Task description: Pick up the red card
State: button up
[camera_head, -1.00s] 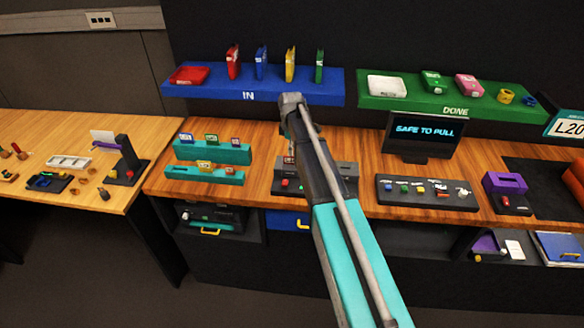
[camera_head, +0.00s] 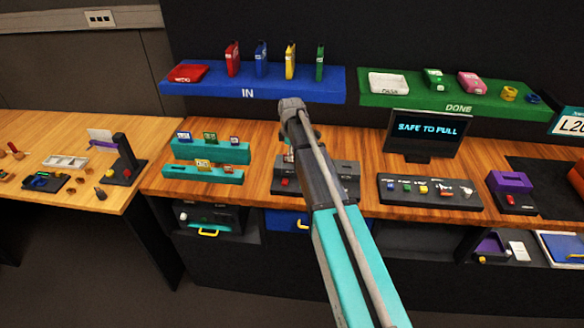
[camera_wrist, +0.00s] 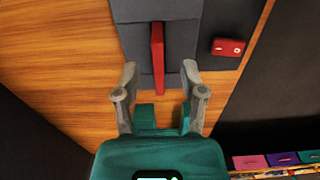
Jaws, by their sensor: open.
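In the wrist view the red card (camera_wrist: 157,58) stands edge-on in a slot of a dark grey block (camera_wrist: 181,45). My gripper (camera_wrist: 159,75) is open, with one finger on each side of the card's near end. I see gaps between the card and both fingers, so it is not gripped. In the head view my arm and gripper cover most of the grey block (camera_head: 345,180), and I cannot make out the card clearly there.
A red button box (camera_wrist: 229,47) sits right of the card. Teal racks (camera_head: 212,151) with small cards stand left of the block. A monitor (camera_head: 427,133) reads SAFE TO PULL. A blue shelf (camera_head: 200,91) and a green shelf (camera_head: 400,101) hang behind.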

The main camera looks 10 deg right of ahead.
jog(key=shift+f+b, duration=0.65)
jog(key=shift+f, duration=0.35)
grip_shut()
